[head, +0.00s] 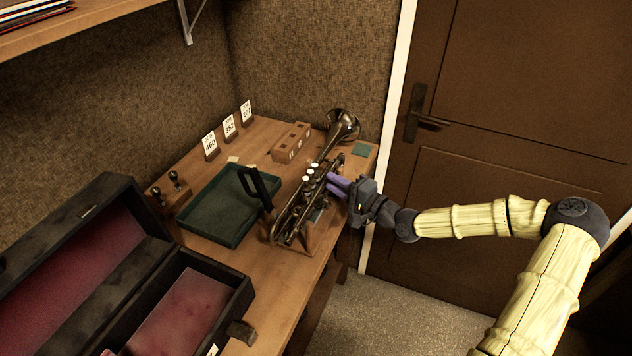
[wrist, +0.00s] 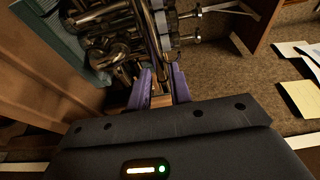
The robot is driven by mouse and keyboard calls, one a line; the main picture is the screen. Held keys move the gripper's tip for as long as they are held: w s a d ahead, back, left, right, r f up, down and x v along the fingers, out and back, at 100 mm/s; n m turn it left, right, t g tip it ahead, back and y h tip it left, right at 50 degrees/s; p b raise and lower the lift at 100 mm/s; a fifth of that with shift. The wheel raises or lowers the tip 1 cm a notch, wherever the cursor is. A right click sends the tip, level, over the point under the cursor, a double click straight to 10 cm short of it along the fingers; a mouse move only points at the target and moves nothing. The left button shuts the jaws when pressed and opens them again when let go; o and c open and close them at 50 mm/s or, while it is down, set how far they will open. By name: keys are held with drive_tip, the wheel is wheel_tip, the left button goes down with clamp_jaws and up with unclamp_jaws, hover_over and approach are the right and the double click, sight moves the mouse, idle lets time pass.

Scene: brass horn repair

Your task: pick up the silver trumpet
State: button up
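The silver trumpet (head: 296,208) lies along the right part of the wooden workbench, its bell toward the far back and its valve caps pale. It rests on a small wooden stand (head: 308,238). My gripper (head: 335,184) reaches in from the right, its purple fingers close beside the trumpet's valve section. In the wrist view, the fingers (wrist: 163,88) are spread apart, with the trumpet's tubes and valves (wrist: 150,30) just beyond the tips. Part of a tube shows between them. I cannot tell whether the fingers touch the trumpet.
A green tray (head: 215,225) with a dark upright handle-like piece lies left of the trumpet. A wooden block (head: 291,143) and several number cards (head: 229,127) stand behind. An open black case (head: 240,285) with red lining is at front left. A door (head: 520,150) is at right.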

drive_tip(key=p+x, duration=0.1)
drive_tip(key=x, duration=0.5)
drive_tip(key=shift+d, duration=0.1)
drive_tip(key=shift+s, duration=0.1)
drive_tip(key=shift+c, duration=0.2)
clamp_jaws()
drive_tip(key=shift+r, duration=0.1)
